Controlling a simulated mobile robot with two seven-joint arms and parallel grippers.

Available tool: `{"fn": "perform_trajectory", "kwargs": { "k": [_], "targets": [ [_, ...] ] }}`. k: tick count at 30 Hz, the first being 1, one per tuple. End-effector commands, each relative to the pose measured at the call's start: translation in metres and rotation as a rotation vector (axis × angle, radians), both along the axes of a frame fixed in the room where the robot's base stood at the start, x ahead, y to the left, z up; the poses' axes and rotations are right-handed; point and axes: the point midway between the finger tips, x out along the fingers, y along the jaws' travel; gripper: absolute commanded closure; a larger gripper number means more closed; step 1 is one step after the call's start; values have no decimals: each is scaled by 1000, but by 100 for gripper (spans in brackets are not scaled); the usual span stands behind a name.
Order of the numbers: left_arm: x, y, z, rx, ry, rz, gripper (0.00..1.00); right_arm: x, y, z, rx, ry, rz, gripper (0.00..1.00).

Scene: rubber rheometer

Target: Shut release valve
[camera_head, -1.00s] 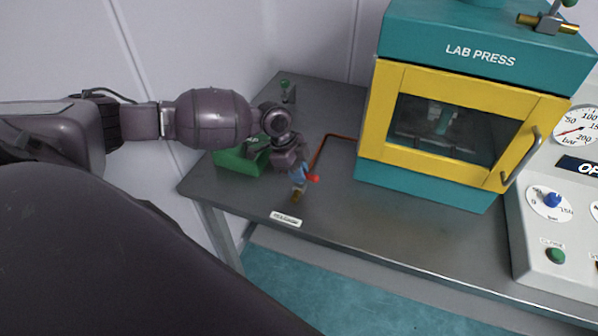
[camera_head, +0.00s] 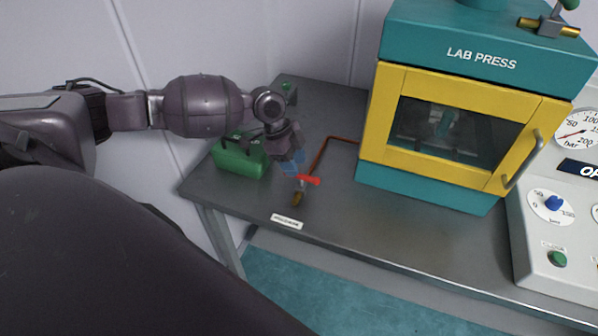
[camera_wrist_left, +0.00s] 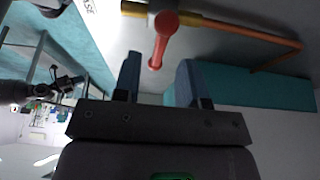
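The release valve has a red handle (camera_head: 308,180) and a brass outlet (camera_head: 297,198). It sits at the end of a copper pipe (camera_head: 322,152) on the grey bench, left of the press. My left gripper (camera_head: 294,165) is just above and behind the handle. In the left wrist view the red handle (camera_wrist_left: 164,40) points toward the gripper, between the lines of its two blue fingers. These fingers (camera_wrist_left: 158,80) are spread apart with nothing between them. Contact with the handle cannot be made out. My right gripper is not in view.
The teal and yellow lab press (camera_head: 440,130) stands right of the valve. A green box (camera_head: 240,158) stands behind and left of my gripper. A white label (camera_head: 287,221) lies at the bench's front edge. A control panel (camera_head: 555,235) is at far right. The bench front is clear.

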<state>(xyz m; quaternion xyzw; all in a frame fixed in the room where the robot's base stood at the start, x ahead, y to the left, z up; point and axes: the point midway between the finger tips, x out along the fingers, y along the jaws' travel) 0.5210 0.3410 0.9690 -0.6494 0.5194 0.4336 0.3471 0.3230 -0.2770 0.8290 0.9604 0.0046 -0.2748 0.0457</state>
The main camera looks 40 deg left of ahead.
Motion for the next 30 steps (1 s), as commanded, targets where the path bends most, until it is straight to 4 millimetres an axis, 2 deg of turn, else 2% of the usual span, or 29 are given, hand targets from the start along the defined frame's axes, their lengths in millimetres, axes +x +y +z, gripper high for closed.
{"fn": "perform_trajectory", "kwargs": {
  "k": [6,12,30],
  "targets": [
    [-4,15,37,2,-1,-1,62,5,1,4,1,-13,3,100],
    [-5,22,56,1,-1,-2,62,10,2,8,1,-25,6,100],
    [-6,24,61,1,2,-2,62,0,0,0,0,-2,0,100]
  ]
}}
